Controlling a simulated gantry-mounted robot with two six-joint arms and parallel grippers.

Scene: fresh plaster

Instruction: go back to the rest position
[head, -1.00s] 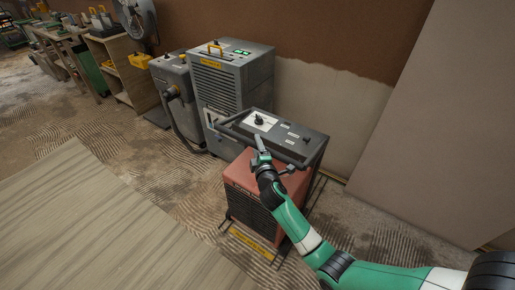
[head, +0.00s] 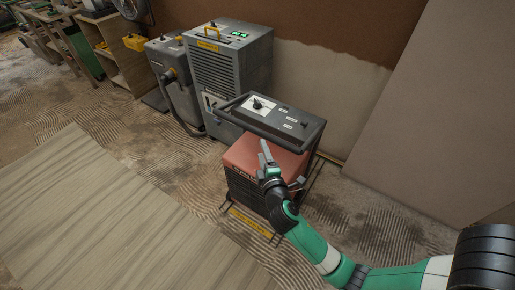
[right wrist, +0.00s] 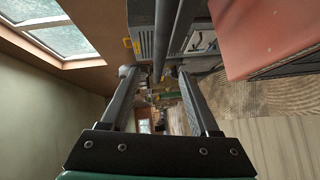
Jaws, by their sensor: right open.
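My right gripper (head: 275,166) is open, with nothing between its fingers. In the head view it is in front of a red machine (head: 240,157) with a dark control panel (head: 285,122) on top. The panel has a black dial on a white plate, and a dark bar frame runs around it. In the right wrist view, the two spread fingers of the right gripper (right wrist: 156,72) show, with a dark bar beyond them. The red casing (right wrist: 262,35) is to the right there. I cannot tell whether the gripper touches the machine. My left gripper is not in view.
A tall grey unit (head: 232,75) with green lights and a grey vacuum-like machine (head: 172,75) with a hose stand behind. A wooden board surface (head: 110,215) fills the lower left. A large plain panel (head: 430,110) leans at the right. Ridged floor lies between.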

